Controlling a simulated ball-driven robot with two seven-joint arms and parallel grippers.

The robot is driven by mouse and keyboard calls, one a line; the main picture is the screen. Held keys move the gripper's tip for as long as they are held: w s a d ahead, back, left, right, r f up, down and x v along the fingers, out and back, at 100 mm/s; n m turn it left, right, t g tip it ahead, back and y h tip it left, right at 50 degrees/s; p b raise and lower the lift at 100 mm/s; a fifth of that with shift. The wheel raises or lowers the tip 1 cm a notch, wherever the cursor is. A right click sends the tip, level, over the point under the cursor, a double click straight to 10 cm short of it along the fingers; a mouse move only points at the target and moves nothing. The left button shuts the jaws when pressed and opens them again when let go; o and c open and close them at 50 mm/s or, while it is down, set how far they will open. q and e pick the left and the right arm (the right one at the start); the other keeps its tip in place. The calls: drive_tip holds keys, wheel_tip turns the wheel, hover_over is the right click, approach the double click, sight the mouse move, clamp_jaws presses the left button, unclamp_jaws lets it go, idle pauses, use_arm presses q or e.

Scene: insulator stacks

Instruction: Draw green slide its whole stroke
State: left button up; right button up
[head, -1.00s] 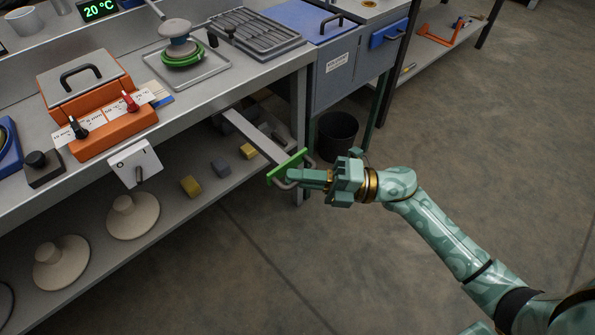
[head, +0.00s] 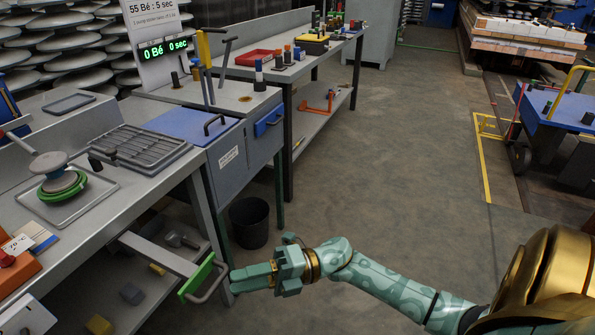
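The green slide (head: 197,278) is a flat grey bar (head: 155,252) with a green front plate and a grey loop handle (head: 217,287). It sticks out from under the grey bench, over the lower shelf. My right gripper (head: 234,280) comes in from the right, level with the handle. Its fingertips are at the handle's outer bar, right of the green plate. I cannot tell whether they touch or hold the bar, or how far apart they are. My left gripper is out of view.
A black bin (head: 249,222) stands on the floor behind the gripper. The bench (head: 110,215) carries a tray with a stacked insulator (head: 58,175) and a ribbed grey rack (head: 139,147). Blocks lie on the lower shelf. Open floor (head: 390,215) lies to the right.

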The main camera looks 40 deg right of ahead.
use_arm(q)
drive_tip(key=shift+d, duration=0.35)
use_arm(e)
drive_tip(key=v, duration=1.1)
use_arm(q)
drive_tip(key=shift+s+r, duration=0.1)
use_arm(e)
drive_tip(key=shift+d, duration=0.1)
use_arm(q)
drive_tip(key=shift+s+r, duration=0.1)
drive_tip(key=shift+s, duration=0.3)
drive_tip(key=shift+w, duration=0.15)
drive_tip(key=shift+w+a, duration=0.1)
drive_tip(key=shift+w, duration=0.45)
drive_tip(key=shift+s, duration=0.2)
